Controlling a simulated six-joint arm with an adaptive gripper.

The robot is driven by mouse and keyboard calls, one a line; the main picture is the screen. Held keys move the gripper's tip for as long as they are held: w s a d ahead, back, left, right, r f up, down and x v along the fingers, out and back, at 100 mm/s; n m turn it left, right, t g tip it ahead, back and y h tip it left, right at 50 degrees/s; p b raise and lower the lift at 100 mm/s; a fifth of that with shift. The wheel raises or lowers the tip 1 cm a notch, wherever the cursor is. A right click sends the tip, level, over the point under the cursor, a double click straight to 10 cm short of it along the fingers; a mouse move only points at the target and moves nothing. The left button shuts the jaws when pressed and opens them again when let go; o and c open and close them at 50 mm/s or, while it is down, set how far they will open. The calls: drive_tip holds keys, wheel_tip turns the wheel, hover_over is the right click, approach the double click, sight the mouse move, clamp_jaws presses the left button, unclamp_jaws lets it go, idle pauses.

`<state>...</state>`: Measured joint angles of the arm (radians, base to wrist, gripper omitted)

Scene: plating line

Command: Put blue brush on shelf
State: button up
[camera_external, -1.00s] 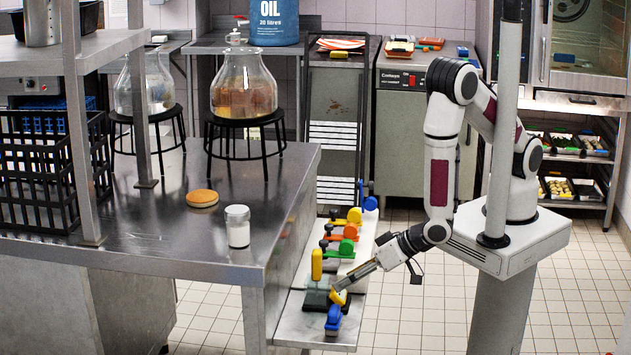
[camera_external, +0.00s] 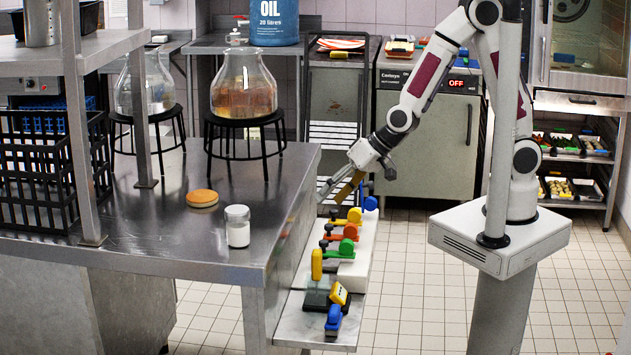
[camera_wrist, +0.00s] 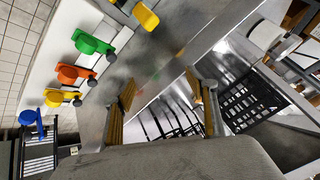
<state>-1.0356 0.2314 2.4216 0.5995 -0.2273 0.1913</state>
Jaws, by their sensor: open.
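Two blue things show on the low ledge beside the steel table, and I cannot tell for sure which is the blue brush. One blue piece with a dark underside (camera_external: 334,318) lies at the ledge's near end. A rounded blue piece (camera_external: 371,203) is at the far end; it also shows at the left edge of the wrist view (camera_wrist: 30,118). My gripper (camera_external: 335,193) is open and empty, in the air near the ledge's far end. In the wrist view its fingers (camera_wrist: 162,100) are wide apart with nothing between them.
Yellow (camera_external: 354,216), orange (camera_external: 350,232) and green (camera_external: 346,248) pieces lie along the ledge. An upright yellow piece (camera_external: 317,265) and a tilted yellow one (camera_external: 340,293) stand nearer.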

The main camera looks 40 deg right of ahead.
drive_tip(key=w+d+r+h, duration=0.1)
drive_tip(key=w+d+r, duration=0.1)
drive_tip(key=d+r, duration=0.6)
drive_tip(key=w+d+r, duration=0.3)
drive_tip(key=d+r, duration=0.1)
drive_tip(key=d, duration=0.8)
drive_tip(key=s+d+r+h, duration=0.1)
drive_tip(key=s+d, duration=0.2)
drive_tip(key=d, duration=0.3)
drive_tip(key=s+d+r+m+h, duration=0.1)
drive_tip(key=s+d+r+h, duration=0.1)
drive_tip(key=s+d, duration=0.2)
drive_tip(key=s+d+r+m+h, duration=0.1)
drive_tip(key=s+d, duration=0.2)
drive_tip(key=d, duration=0.7)
drive_tip(key=shift+s+r+h, duration=0.15)
drive_tip(key=shift+r+h, duration=0.2)
drive_tip(key=shift+h, duration=0.05)
